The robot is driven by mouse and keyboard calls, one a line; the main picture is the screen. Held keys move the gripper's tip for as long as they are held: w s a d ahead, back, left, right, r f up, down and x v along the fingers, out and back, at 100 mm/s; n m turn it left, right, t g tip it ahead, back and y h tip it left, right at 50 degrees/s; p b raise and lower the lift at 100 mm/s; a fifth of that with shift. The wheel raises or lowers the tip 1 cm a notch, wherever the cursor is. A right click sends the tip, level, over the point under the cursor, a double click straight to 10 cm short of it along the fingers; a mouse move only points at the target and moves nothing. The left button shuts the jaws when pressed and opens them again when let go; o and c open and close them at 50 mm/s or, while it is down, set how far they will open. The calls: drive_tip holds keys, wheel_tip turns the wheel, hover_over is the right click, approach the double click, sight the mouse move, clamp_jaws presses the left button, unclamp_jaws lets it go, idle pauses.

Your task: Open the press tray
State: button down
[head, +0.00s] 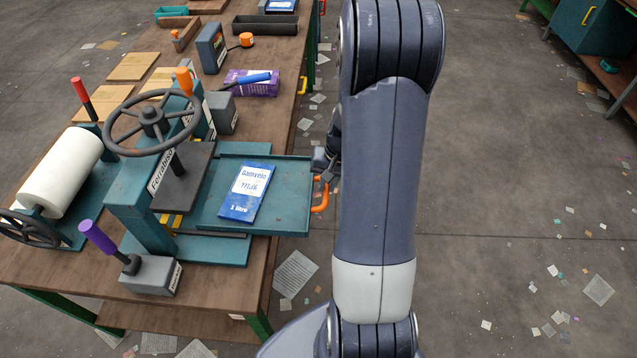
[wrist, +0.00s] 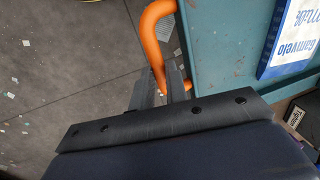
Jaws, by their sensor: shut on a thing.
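The teal press tray (head: 290,206) sticks out to the right from under the press, past the table's edge. An orange handle (head: 321,195) is on the tray's right side. My gripper (head: 325,172) is at the handle, partly hidden by my arm. In the wrist view my gripper (wrist: 172,88) is shut on the orange handle (wrist: 153,45).
The press (head: 140,205) with its dark handwheel (head: 152,118) stands over the tray's left part. A purple-knobbed lever (head: 98,238) and a white roller (head: 62,172) are further left. A purple box (head: 252,84) lies behind the tray. The floor to the right is open, with scattered paper scraps.

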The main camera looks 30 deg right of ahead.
idle(0.3)
drive_tip(key=c, duration=1.4)
unclamp_jaws()
wheel_tip(320, 180, up, 11)
drive_tip(key=s+d, duration=0.1)
drive_tip(key=shift+d+f, duration=0.15)
drive_tip(key=shift+d, duration=0.25)
drive_tip(key=shift+s, duration=0.1)
drive_tip(key=f, duration=0.3)
drive_tip(key=a+f, duration=0.1)
drive_tip(key=f, duration=0.3)
drive_tip(key=w+f, duration=0.1)
drive_tip(key=f, duration=0.2)
drive_tip(key=shift+a+f, duration=0.4)
drive_tip(key=shift+w+a, duration=0.4)
drive_tip(key=shift+a, duration=0.05)
drive_tip(key=shift+r, duration=0.1)
